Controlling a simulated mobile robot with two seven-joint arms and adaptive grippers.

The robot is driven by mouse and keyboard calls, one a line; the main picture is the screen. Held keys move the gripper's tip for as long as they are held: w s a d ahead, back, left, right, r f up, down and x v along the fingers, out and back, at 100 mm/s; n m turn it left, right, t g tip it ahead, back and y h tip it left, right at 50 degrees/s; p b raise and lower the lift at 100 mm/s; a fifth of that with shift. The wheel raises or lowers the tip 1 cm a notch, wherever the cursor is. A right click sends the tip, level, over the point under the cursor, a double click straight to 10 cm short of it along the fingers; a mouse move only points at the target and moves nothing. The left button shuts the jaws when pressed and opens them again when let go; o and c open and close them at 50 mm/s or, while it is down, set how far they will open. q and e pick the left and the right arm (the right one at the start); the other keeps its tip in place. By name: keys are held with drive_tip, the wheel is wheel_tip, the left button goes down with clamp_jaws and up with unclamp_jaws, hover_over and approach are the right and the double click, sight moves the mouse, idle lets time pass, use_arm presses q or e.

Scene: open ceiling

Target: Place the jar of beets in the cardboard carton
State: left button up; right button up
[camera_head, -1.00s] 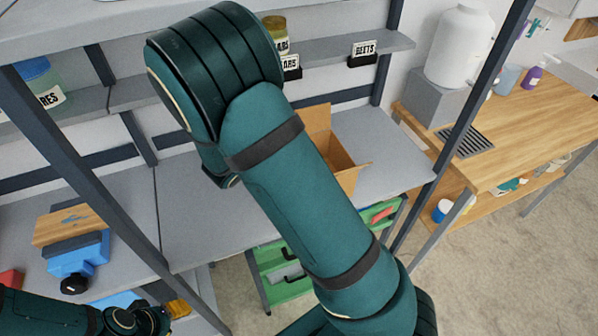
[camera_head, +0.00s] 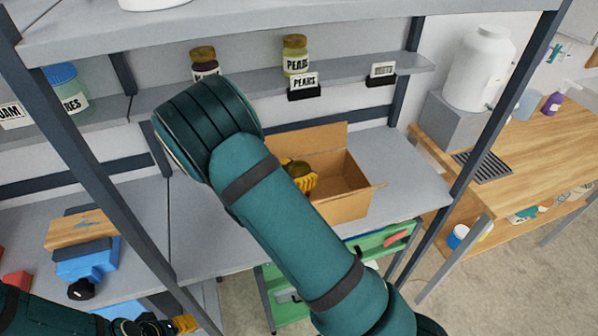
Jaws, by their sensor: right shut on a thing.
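The open cardboard carton (camera_head: 345,205) stands on the grey worktop under the shelf, its flaps spread outward. My right arm crosses the middle of the view. Its gripper (camera_head: 305,183), with yellow fingertips, is at the left part of the carton opening. It is shut on a jar, taken as the jar of beets (camera_head: 296,168), of which only the dark gold lid shows. My forearm and the carton hide the rest, so I cannot tell whether the jar touches the carton floor. My left gripper (camera_head: 170,326) is low at the left, partly cut off, its opening unclear.
On the shelf stand a jar of pears (camera_head: 295,58), a dark jar (camera_head: 204,62) and a blue-lidded jar (camera_head: 66,90). No jar stands behind the right-hand sign (camera_head: 382,70). A blue tool with a wooden block (camera_head: 85,250) lies at left. The worktop right of the carton is clear.

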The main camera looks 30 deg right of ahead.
drive_tip(key=shift+f, duration=0.1)
drive_tip(key=shift+f+b, duration=0.3)
drive_tip(key=shift+f, duration=0.15)
drive_tip(key=o, duration=1.1)
drive_tip(key=shift+c, duration=0.2)
